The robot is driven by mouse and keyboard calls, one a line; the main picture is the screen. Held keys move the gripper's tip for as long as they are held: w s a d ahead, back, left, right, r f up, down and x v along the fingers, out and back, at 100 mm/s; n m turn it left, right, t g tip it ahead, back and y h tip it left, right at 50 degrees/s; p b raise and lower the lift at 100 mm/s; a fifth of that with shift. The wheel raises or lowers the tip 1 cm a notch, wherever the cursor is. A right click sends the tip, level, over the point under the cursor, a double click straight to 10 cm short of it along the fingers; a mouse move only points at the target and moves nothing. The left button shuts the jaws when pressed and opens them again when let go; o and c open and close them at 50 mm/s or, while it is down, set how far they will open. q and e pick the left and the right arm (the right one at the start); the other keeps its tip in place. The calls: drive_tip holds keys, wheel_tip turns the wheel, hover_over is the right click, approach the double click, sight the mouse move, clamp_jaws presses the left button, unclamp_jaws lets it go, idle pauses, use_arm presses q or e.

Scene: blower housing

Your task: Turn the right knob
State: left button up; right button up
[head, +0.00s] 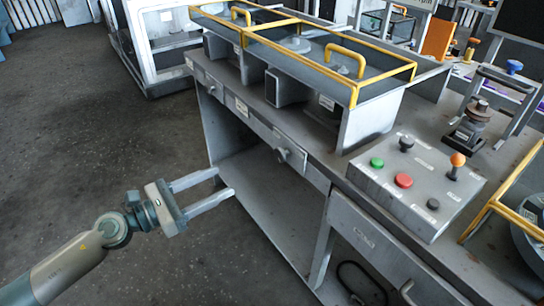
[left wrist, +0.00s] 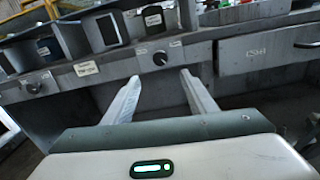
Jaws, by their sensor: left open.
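The right knob (head: 281,153) is a small grey round knob on the front rail of the workbench. In the left wrist view the right knob (left wrist: 160,58) is dark-centred and shows just above and between the fingertips, apart from them. A second knob (left wrist: 33,88) sits further left on the same rail. My left gripper (head: 224,182) is open and empty, in front of the bench, left of and below the right knob in the head view. Its two fingers (left wrist: 160,76) point toward the rail. My right gripper is in neither view.
The workbench (head: 324,180) has yellow-framed trays (head: 330,80) on top. A control box (head: 418,185) with green and red buttons stands to the right. A drawer with a handle (left wrist: 306,44) is right of the knob. The floor (head: 110,140) at left is clear.

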use_arm(q)
drive_tip(key=p, duration=0.4)
approach(278, 155)
drive_tip(key=x, duration=0.7)
drive_tip(key=shift+r, duration=0.1)
drive_tip(key=shift+w+d+p, duration=0.3)
drive_tip(key=shift+w+d, duration=0.05)
drive_tip(key=shift+d, duration=0.1)
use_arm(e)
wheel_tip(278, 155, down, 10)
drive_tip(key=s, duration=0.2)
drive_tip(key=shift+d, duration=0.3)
use_arm(q)
drive_tip(key=shift+c, duration=0.4)
drive_tip(key=c, duration=1)
